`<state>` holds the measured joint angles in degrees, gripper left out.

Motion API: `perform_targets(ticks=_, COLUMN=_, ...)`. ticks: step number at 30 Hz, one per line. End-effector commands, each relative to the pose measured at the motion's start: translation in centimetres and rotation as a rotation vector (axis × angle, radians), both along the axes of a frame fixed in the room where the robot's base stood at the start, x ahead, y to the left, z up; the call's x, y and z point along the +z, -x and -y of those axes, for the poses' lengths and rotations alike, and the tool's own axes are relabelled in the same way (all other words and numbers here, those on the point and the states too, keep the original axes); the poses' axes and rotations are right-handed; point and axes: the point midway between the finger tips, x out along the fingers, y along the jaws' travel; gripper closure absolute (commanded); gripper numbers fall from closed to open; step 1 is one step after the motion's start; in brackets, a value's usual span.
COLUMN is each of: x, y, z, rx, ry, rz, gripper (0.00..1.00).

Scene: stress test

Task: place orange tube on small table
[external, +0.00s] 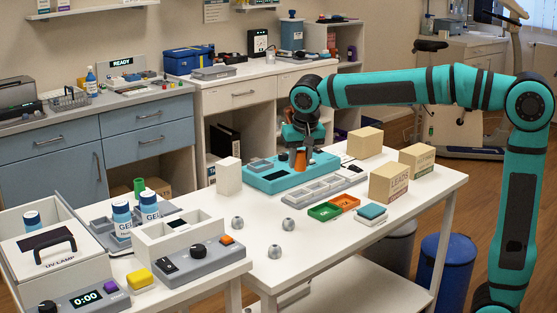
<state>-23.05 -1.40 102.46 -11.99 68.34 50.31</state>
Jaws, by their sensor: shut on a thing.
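The orange tube (300,161) is at the teal tray (268,180) on the white table, in the external view. My gripper (299,151) points down from above and is shut on the tube. The tube's upper part is hidden by the gripper, and I cannot tell whether its bottom touches the tray. The white table (350,240) in the middle has a broad top and a lower shelf; I cannot tell if it is the small table the task names.
Tan boxes (388,184) stand at the table's right side. A white block (229,176) stands left of the tray. Green (324,211) and orange (345,202) trays and grey round objects (288,224) lie in front. The front middle of the tabletop is mostly clear.

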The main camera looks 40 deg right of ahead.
Motion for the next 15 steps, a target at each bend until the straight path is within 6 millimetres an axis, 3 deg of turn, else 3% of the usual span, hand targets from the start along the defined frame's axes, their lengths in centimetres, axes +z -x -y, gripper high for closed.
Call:
perform_targets(ticks=1, x=-1.3, y=0.0, z=0.2, rx=-0.002, ry=0.003, rz=-0.006, gripper=0.92)
perform_targets(ticks=6, x=-3.5, y=-0.1, z=0.2, rx=-0.002, ry=0.002, rz=-0.004, gripper=0.92)
perform_targets(ticks=15, x=-5.1, y=-0.1, z=0.2, rx=-0.001, ry=0.002, rz=-0.004, gripper=0.92)
